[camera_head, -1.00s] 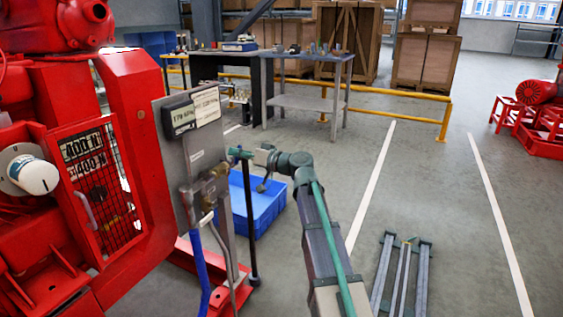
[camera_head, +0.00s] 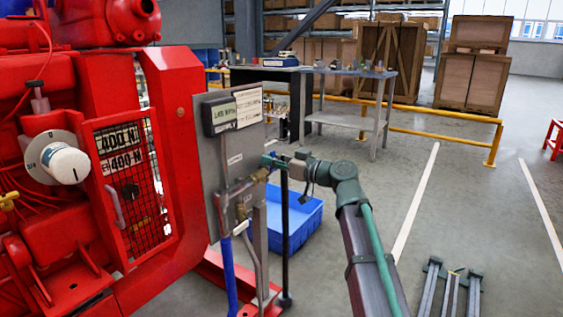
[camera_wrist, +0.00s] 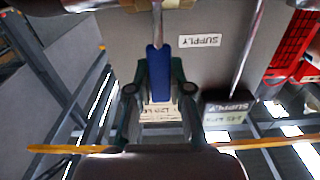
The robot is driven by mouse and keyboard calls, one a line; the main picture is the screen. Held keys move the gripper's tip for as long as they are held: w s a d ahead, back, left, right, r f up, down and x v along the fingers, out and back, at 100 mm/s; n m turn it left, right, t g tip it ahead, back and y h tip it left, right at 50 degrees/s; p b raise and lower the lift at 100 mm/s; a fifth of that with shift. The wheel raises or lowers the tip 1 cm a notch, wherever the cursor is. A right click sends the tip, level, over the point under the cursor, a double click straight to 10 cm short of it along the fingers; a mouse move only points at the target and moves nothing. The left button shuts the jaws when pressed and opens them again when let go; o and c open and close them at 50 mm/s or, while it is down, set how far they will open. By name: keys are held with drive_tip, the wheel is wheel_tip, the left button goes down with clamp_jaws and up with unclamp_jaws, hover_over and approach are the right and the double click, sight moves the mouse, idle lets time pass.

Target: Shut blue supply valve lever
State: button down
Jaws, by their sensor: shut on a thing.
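The blue supply valve lever (camera_wrist: 157,72) stands between the two green fingers of my gripper (camera_wrist: 159,68) in the wrist view. My gripper is shut on it. Beyond the lever is a grey panel with a SUPPLY label (camera_wrist: 200,40). In the head view, my gripper (camera_head: 272,161) is at the right edge of the grey panel (camera_head: 222,155), by the brass fitting (camera_head: 260,175). Only a small blue bit of the lever shows there; the fingers cover most of it.
A dark display box (camera_head: 221,116) sits at the panel's top. A blue hose (camera_head: 229,275) hangs below. The red pumpset (camera_head: 170,140) stands close on the left. A blue crate (camera_head: 300,222) is on the floor behind.

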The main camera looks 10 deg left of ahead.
drive_tip(key=c, duration=1)
unclamp_jaws()
drive_tip(key=shift+c, duration=0.2)
drive_tip(key=shift+d, duration=0.1)
drive_tip(key=v, duration=1.2)
